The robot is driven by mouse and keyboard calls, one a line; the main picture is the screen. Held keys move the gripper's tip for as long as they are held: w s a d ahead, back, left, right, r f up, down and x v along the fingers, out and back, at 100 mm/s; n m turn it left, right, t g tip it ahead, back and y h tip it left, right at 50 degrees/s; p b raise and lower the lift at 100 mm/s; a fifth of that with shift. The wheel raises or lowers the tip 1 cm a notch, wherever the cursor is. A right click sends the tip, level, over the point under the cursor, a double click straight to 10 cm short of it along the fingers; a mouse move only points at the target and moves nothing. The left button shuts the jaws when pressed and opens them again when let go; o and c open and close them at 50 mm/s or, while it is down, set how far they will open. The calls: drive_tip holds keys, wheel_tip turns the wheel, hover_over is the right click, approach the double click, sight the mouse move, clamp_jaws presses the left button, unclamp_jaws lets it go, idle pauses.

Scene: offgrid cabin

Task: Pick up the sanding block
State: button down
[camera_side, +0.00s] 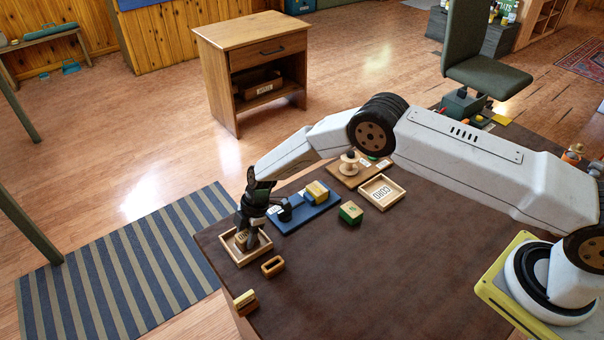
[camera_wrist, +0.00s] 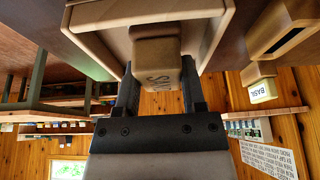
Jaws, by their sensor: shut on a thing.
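The sanding block (camera_wrist: 157,52) is a tan wooden block with dark lettering, partly readable, on one face. In the wrist view it sits between the two fingers of my gripper (camera_wrist: 160,88), which is shut on it. A shallow wooden tray (camera_wrist: 215,12) lies around and behind the block there. In the side view my gripper (camera_side: 251,226) points down at the wooden tray (camera_side: 236,262) at the table's left corner. The block is mostly hidden by the fingers there, and I cannot tell whether it touches the tray floor.
A blue board (camera_side: 300,222) with a yellow-topped block (camera_side: 317,192) lies close right of my gripper. A hollow wooden piece (camera_side: 272,266) and a yellow-and-wood block (camera_side: 246,302) are in front. A green box (camera_side: 351,212) and CORD tray (camera_side: 381,192) stand further right.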

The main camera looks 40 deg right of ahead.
sight(242, 236)
drive_tip(key=shift+r, duration=1.55)
drive_tip(key=shift+s+d+r, duration=0.1)
drive_tip(key=shift+s+r, duration=0.15)
drive_tip(key=s+d+r, duration=0.4)
drive_tip(key=s+r, duration=0.5)
drive_tip(key=s, duration=0.3)
drive_tip(key=shift+s+d, duration=0.3)
drive_tip(key=shift+d, duration=0.05)
